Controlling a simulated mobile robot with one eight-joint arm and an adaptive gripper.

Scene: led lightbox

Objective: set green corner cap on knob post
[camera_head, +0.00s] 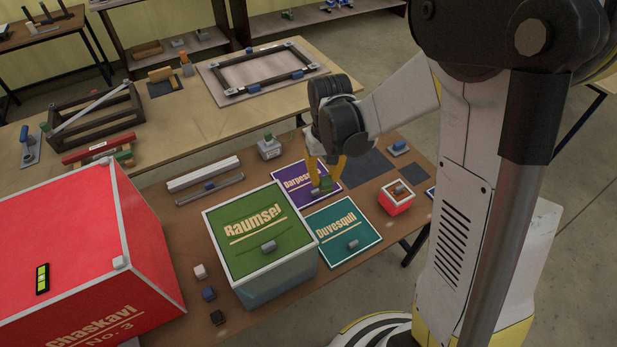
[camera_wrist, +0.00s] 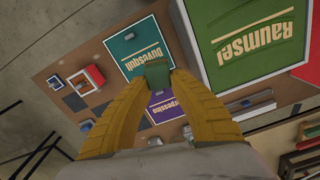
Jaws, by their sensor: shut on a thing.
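The green corner cap (camera_wrist: 156,74) is a small dark green piece between my gripper's yellow fingertips (camera_wrist: 157,78) in the wrist view. In the head view my gripper (camera_head: 325,178) points down with the cap (camera_head: 326,185) over the purple panel (camera_head: 297,189), near its right edge. The gap between cap and panel is hard to judge. I cannot tell for sure which piece is the knob post. A small grey block with a green top (camera_head: 268,147) stands behind the purple panel.
A red-and-white block (camera_head: 397,204) stands right. Small white, blue and black pieces (camera_head: 208,293) sit front left, beside a large red box (camera_head: 75,235).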

